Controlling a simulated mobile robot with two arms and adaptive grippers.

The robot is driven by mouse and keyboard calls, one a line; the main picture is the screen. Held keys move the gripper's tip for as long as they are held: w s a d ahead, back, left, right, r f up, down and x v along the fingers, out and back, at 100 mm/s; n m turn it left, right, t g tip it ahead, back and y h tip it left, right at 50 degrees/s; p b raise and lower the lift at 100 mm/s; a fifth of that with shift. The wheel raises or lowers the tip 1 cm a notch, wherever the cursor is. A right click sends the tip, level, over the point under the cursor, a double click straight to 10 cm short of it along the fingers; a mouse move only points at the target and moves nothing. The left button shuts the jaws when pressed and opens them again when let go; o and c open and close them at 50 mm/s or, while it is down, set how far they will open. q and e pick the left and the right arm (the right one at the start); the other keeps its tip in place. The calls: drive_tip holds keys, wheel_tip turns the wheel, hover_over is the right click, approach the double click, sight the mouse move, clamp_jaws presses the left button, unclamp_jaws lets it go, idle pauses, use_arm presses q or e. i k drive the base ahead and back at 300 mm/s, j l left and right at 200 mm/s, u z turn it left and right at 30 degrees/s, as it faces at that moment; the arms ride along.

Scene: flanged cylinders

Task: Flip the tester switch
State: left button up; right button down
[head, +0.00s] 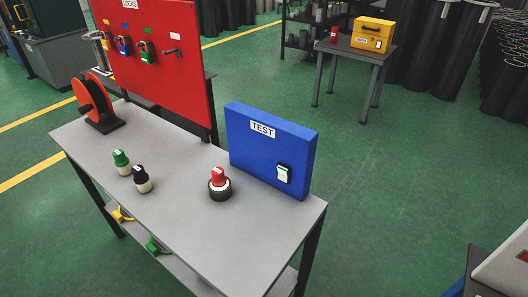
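The tester is an upright blue box (271,146) with a white "TEST" label, standing at the right end of the grey workbench (190,230). Its switch (283,173) is a small white and green rocker on the lower right of the box's front face. I cannot tell which side of the rocker is pressed. Neither of my grippers shows in the head view.
A red-topped knob (219,184) stands on the bench left of the tester, with green (121,162) and black (142,179) knobs further left. An orange reel (93,102) and a red lock board (152,65) are behind. The bench front is clear.

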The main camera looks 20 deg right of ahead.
sight(283, 173)
drive_tip(key=k+j, duration=0.2)
drive_tip(key=k, duration=0.2)
drive_tip(key=k+j, duration=0.2)
drive_tip(key=k, duration=0.2)
drive_tip(key=k+j, duration=0.2)
drive_tip(key=k, duration=0.2)
